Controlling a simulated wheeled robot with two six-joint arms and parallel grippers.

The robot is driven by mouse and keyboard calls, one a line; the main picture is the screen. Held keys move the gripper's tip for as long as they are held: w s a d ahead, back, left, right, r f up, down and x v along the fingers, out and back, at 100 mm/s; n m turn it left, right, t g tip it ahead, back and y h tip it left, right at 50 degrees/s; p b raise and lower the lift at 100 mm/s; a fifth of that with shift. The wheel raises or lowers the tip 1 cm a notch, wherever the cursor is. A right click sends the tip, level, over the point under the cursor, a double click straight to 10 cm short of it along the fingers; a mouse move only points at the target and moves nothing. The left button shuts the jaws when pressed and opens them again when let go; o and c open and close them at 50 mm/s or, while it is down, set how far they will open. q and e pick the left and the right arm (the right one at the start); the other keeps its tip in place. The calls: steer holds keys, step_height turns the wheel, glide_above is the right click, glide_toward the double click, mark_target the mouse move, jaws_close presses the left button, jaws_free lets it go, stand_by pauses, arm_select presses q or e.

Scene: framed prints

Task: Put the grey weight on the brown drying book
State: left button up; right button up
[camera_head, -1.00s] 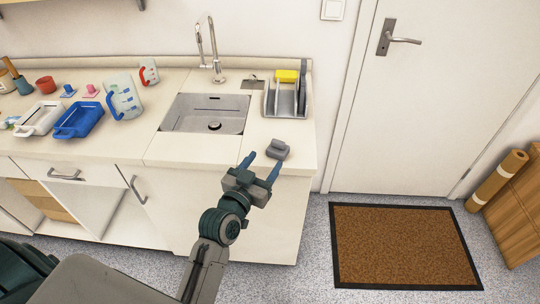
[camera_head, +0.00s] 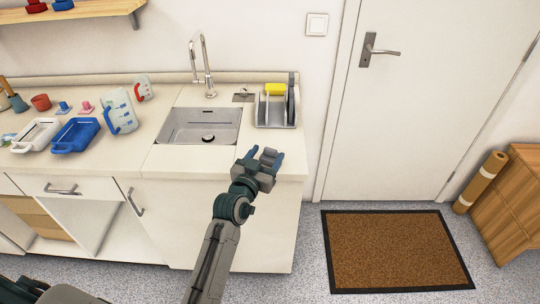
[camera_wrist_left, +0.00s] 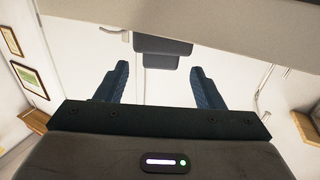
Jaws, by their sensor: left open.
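The grey weight (camera_head: 269,155) is a small dark block with a knob on the counter's front right corner, right of the sink. My left gripper (camera_head: 266,158) is open, with its blue fingers either side of the weight in the head view. In the left wrist view the weight (camera_wrist_left: 161,47) shows dark, ahead of and between the fingertips of the left gripper (camera_wrist_left: 159,75). I see no contact. I cannot make out a brown drying book in any view. My right gripper is not in view.
Left of the weight are the sink (camera_head: 203,126), a blue tray (camera_head: 75,135), a white tray (camera_head: 37,135) and measuring jugs (camera_head: 120,112). A dish rack (camera_head: 276,112) stands behind the weight. A brown doormat (camera_head: 395,250) lies on the floor by the door.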

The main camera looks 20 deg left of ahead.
mark_target(269, 151)
arm_select(q)
steer(key=w, duration=0.3)
steer(key=shift+w+d+f, duration=0.2)
steer(key=shift+w, duration=0.1)
steer(key=shift+s+r, duration=0.1)
steer(key=shift+s, duration=0.05)
steer(key=shift+c, duration=0.9)
jaws_close()
steer(key=shift+r, duration=0.1)
